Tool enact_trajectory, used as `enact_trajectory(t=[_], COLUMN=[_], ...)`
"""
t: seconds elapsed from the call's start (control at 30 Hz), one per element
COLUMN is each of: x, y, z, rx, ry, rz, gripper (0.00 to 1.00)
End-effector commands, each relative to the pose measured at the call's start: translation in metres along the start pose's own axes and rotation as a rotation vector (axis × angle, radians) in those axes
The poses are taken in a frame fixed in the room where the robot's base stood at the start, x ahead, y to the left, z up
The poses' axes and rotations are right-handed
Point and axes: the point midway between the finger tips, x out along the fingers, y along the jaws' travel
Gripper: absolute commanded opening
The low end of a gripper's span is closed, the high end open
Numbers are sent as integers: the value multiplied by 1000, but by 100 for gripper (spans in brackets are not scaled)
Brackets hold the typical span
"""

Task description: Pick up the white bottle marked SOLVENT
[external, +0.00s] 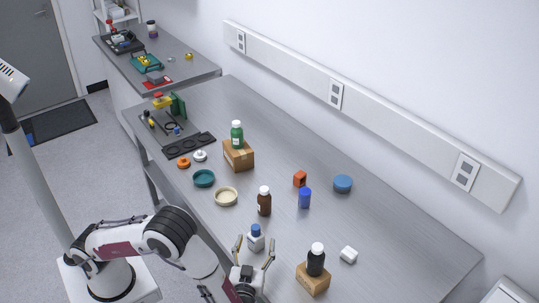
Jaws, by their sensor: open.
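A small white bottle with a blue cap (256,241) stands upright on the grey bench (370,225), near its front edge. Its label is too small to read, so I cannot confirm the word SOLVENT. My gripper (254,250) is open, with one finger to the left of this bottle and the other to its right. The lower part of the bottle is near the gripper's palm. I cannot tell whether the fingers touch it or how high they are.
A brown bottle (264,201) stands just behind. A black bottle (316,260) stands on a cardboard box (313,280) to the right, near a white block (349,254). A blue cylinder (305,198) and a cream dish (226,196) are farther back. The bench's right end is clear.

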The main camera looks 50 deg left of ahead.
Motion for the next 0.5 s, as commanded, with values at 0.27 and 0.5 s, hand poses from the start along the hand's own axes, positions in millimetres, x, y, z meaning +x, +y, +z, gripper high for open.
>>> enact_trajectory(t=[0.27,0.5], x=[15,41], y=[-5,-8], z=[0,0], rx=[1,0], ry=[0,0], rz=[-3,-3], gripper=[63,63])
